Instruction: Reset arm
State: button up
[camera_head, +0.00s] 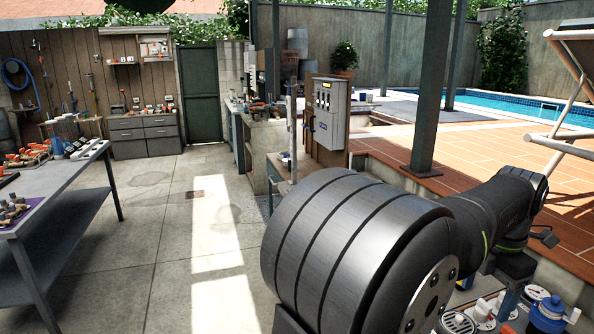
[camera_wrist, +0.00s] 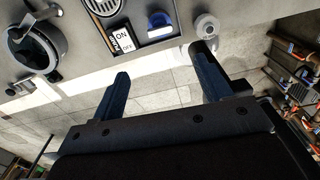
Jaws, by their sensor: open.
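My gripper (camera_wrist: 160,92) is open in the wrist view, its two dark blue fingers spread apart. I see nothing between the fingers except the floor beyond. My arm fills the lower right of the head view, with its large dark rounded joint in front and a link reaching right. The gripper itself is not clear in the head view. A surface with pool parts (camera_wrist: 75,45) lies along the top of the wrist view, beyond the fingers. A white round fitting (camera_wrist: 206,27) is close to the right finger; I cannot tell whether they touch.
A metal workbench (camera_head: 60,185) with tools stands at the left. A grey cabinet (camera_head: 145,137) is at the back. A control box (camera_head: 326,113) stands near the middle. A blue-lidded part (camera_head: 548,314) and white fittings lie below my arm. The concrete floor (camera_head: 150,240) is clear.

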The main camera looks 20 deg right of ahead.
notch_tip(320, 180, down, 15)
jog(key=shift+f, duration=0.2)
jog(key=m, duration=0.4)
jog(key=shift+r, duration=0.1)
jog(key=m, duration=0.4)
jog(key=shift+m, duration=0.4)
jog(key=m, duration=0.4)
jog(key=shift+m, duration=2.6)
